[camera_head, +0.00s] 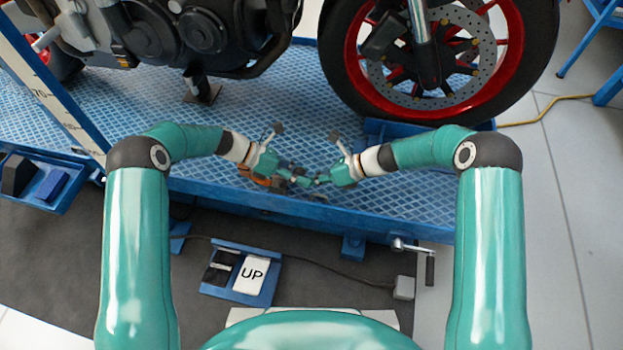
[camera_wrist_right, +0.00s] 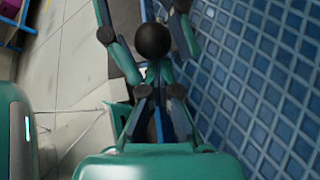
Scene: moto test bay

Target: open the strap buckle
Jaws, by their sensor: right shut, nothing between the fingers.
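My left gripper (camera_head: 297,178) and my right gripper (camera_head: 322,181) face each other, tip to tip, over the front part of the blue platform in the head view. The right gripper is shut and empty. The left gripper is too small and dark to show whether its fingers are open or shut. A small orange piece (camera_head: 259,180), perhaps part of the strap, shows just beneath the left gripper. I cannot make out the buckle; the grippers may hide it. The right wrist view shows green and dark finger links around a black ball (camera_wrist_right: 153,42).
The blue lift platform (camera_head: 290,110) carries a motorcycle with a red-rimmed front wheel (camera_head: 443,50) and an engine behind my left gripper. An UP pedal (camera_head: 250,275) lies on the floor in front. A crank handle (camera_head: 428,262) sticks out at the platform's front edge.

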